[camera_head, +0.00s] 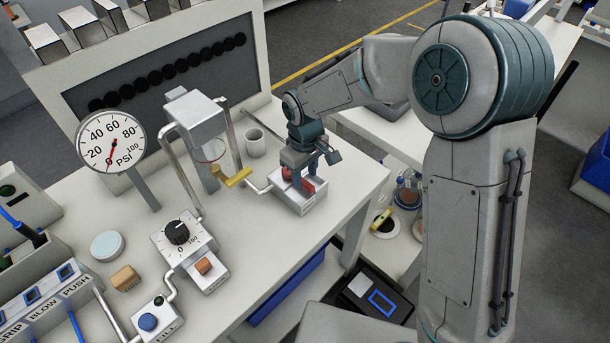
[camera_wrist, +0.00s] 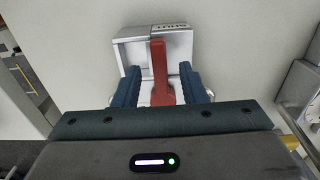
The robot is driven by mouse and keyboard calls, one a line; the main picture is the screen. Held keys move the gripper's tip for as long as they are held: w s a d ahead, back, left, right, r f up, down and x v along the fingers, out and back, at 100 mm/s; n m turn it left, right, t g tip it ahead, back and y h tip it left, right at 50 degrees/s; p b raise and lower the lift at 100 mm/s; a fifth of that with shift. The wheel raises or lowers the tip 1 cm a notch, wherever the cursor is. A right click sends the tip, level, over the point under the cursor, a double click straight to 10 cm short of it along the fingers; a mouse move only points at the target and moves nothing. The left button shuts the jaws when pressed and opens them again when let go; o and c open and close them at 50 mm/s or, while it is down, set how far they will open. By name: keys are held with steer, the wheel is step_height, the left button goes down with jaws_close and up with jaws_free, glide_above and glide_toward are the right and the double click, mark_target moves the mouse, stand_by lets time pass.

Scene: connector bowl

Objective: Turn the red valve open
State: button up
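The red valve (camera_wrist: 159,72) is a narrow upright-looking red handle on a white box (camera_wrist: 182,48) in the wrist view. Lettering that looks like "SHUT" shows upside down near the top of the box. In the head view the white box (camera_head: 300,200) sits at the table's right edge, with bits of red showing under my gripper (camera_head: 303,172). In the wrist view my gripper's two dark blue fingers stand one on each side of the red handle. A gap shows between the handle and each finger. The handle's lower end is hidden by the gripper body.
A pipe joins the valve box toward a yellow handle (camera_head: 233,178) to its left. A grey cup (camera_head: 256,142) stands behind the box. The PSI gauge (camera_head: 111,142) reads near the low end. A dial box (camera_head: 183,238) stands front left. The table edge is just right of the valve.

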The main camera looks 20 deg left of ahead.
steer(key=shift+f, duration=1.15)
jaws_close()
